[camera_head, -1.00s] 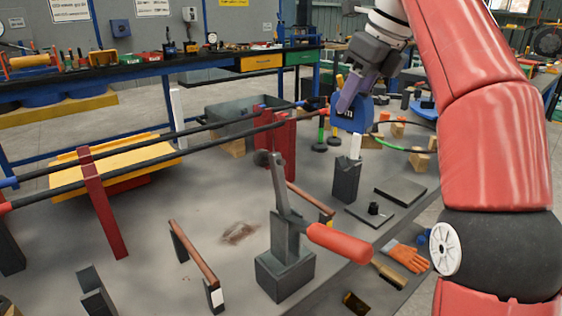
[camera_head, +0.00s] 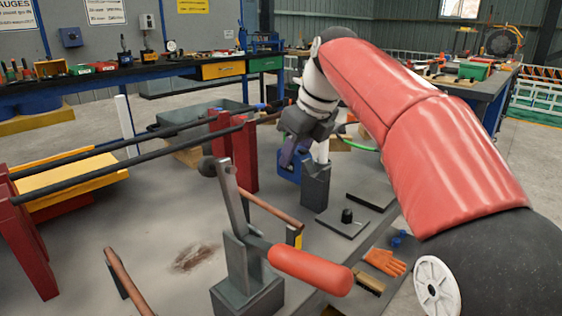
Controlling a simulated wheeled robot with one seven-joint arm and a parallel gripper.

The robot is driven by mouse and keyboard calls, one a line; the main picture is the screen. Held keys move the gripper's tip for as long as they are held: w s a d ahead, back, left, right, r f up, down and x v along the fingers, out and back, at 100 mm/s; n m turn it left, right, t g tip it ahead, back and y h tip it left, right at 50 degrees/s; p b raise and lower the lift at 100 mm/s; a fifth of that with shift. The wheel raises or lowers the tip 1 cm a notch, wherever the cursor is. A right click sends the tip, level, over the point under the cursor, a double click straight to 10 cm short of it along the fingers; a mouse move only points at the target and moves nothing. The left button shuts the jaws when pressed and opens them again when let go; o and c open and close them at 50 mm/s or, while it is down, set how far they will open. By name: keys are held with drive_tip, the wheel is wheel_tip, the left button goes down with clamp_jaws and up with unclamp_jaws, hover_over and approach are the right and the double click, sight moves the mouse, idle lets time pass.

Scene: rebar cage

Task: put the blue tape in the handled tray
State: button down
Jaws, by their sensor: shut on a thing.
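My gripper (camera_head: 291,155) is shut on the blue tape (camera_head: 288,168), a blue block-like case. It hangs low over the far part of the table, just left of a dark upright block. The block partly hides the tape's right side, and I cannot tell whether the tape touches the table. A grey open bin (camera_head: 195,122) stands farther back to the left, behind the red posts; its inside is mostly hidden. No handle shows on it, so I cannot tell whether it is the handled tray.
Red posts (camera_head: 242,150) carry long dark bars left of my gripper. The dark upright block (camera_head: 316,185) stands close on its right. A lever clamp with a red handle (camera_head: 308,271) rises in front. Flat dark plates (camera_head: 372,193) and an orange glove (camera_head: 384,262) lie right.

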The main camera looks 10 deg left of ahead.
drive_tip(key=shift+f, duration=0.25)
drive_tip(key=w+a, duration=0.2)
drive_tip(key=a, duration=0.1)
drive_tip(key=shift+w+a+p, duration=0.2)
drive_tip(key=shift+w+p, duration=0.15)
drive_tip(key=shift+p, duration=0.05)
drive_tip(key=shift+s+d+f+b, duration=0.1)
drive_tip(key=shift+f+b, duration=0.25)
drive_tip(key=shift+f, duration=0.3)
drive_tip(key=shift+r, duration=0.1)
drive_tip(key=c, duration=1)
unclamp_jaws()
drive_tip(key=shift+f, duration=0.2)
drive_tip(key=shift+o, duration=0.2)
drive_tip(key=shift+r, duration=0.15)
